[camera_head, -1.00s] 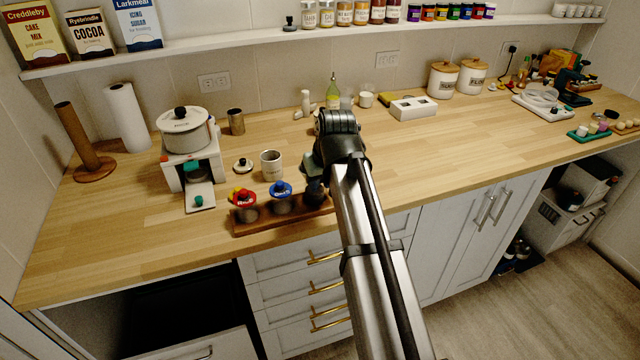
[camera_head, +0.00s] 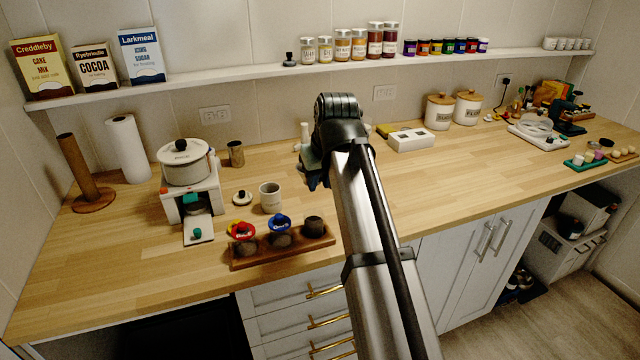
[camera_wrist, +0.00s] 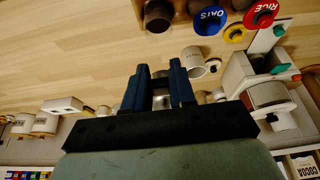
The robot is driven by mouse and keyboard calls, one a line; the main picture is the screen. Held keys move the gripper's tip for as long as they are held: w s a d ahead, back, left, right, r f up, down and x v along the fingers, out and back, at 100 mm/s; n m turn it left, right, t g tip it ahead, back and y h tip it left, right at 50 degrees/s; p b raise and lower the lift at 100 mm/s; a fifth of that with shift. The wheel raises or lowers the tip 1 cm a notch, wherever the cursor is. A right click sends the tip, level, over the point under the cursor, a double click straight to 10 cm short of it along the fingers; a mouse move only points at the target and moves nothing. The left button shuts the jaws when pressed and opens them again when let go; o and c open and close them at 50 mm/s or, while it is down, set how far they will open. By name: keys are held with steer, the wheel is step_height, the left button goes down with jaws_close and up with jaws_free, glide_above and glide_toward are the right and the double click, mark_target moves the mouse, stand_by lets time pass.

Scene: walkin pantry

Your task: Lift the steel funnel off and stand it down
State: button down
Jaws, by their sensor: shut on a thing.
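My gripper (camera_wrist: 159,88) has dark blue fingers, shut on a small grey metallic piece between them, which I take for the steel funnel (camera_wrist: 161,101); its shape is mostly hidden by the fingers. In the head view my gripper (camera_head: 313,178) is raised above the counter, and the funnel cannot be made out there. A dark uncovered jar (camera_head: 314,226) stands at the right end of a wooden rack (camera_head: 290,252), below and apart from my gripper. It also shows in the wrist view (camera_wrist: 157,16).
Jars with blue (camera_head: 279,223) and red (camera_head: 240,230) tops share the rack. A white mug (camera_head: 270,197), a small lid (camera_head: 242,198) and a white stand with a pot (camera_head: 185,165) are behind. A white box (camera_head: 410,140) stands right. Bare counter (camera_head: 110,255) lies left.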

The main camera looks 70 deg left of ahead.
steer(key=shift+r, duration=0.95)
steer(key=x, duration=0.4)
steer(key=y, duration=0.1)
glide_above(312, 206)
steer(key=d, duration=0.1)
step_height(312, 206, down, 6)
steer(key=shift+d+f, duration=0.15)
steer(key=shift+f, duration=4.6)
steer(key=shift+d+f, duration=0.1)
steer(key=shift+f, duration=0.45)
